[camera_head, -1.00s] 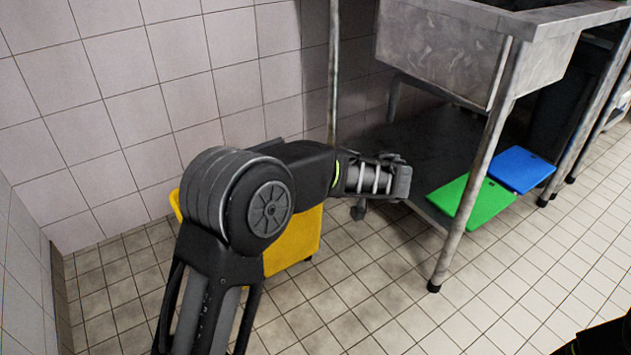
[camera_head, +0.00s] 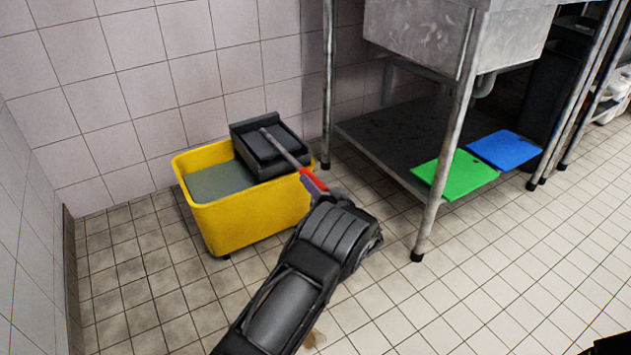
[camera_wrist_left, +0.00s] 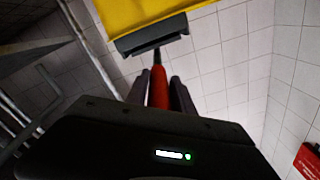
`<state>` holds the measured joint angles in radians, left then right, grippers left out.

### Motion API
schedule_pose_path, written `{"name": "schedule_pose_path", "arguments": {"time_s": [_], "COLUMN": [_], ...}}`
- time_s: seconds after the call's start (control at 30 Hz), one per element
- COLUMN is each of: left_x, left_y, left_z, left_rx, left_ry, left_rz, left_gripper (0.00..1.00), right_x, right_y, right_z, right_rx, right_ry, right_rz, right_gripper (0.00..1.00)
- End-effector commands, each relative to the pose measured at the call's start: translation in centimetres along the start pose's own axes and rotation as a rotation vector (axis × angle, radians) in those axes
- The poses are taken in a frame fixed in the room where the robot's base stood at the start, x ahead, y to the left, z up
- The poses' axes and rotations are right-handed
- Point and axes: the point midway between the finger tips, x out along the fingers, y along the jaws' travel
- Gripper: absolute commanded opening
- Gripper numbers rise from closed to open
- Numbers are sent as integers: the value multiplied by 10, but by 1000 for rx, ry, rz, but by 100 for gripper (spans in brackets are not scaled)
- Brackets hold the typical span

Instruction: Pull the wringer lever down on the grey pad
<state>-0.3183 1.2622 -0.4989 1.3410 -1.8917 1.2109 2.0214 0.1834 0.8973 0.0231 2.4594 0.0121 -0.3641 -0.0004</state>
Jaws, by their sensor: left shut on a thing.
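The yellow mop bucket (camera_head: 255,220) stands on the tiles by the wall. A dark wringer (camera_head: 272,152) sits on its right side. The wringer's grey lever (camera_head: 287,151) slopes down to the right and ends in a red grip (camera_head: 312,178) beyond the bucket's rim. My left gripper (camera_head: 318,187) is at that grip, its fingers mostly hidden by my wrist in the head view. In the left wrist view the red grip (camera_wrist_left: 158,88) lies between my two fingers, which are shut on it. I cannot make out a separate grey pad for certain. My right gripper is out of view.
A steel sink table stands right of the bucket, its front leg (camera_head: 437,175) close to my left arm. Its low shelf (camera_head: 385,140) holds a green board (camera_head: 455,174) and a blue board (camera_head: 503,149). Tiled floor (camera_head: 450,300) is clear in front.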

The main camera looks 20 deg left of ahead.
Motion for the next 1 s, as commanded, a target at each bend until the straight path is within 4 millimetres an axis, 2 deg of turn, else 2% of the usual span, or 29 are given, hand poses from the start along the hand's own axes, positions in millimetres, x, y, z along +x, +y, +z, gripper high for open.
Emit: {"name": "schedule_pose_path", "arguments": {"time_s": [0.03,0.17,0.2,0.4,0.77,0.87,1.0], "left_x": [-5,-5,-5,-4,-7,-16,-39], "left_y": [11,11,11,9,7,6,6], "left_z": [18,19,19,15,9,8,7], "left_rx": [16,18,18,15,12,13,14], "left_ry": [-26,-28,-28,-22,-16,-16,-16], "left_rz": [27,27,27,22,19,20,22], "left_gripper": [0,0,30,46,47,47,47], "right_x": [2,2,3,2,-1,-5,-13], "right_y": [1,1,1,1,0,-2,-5], "right_z": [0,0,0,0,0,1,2], "right_rx": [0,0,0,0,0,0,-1], "right_ry": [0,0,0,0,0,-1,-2], "right_rz": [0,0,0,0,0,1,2], "right_gripper": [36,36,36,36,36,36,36]}}
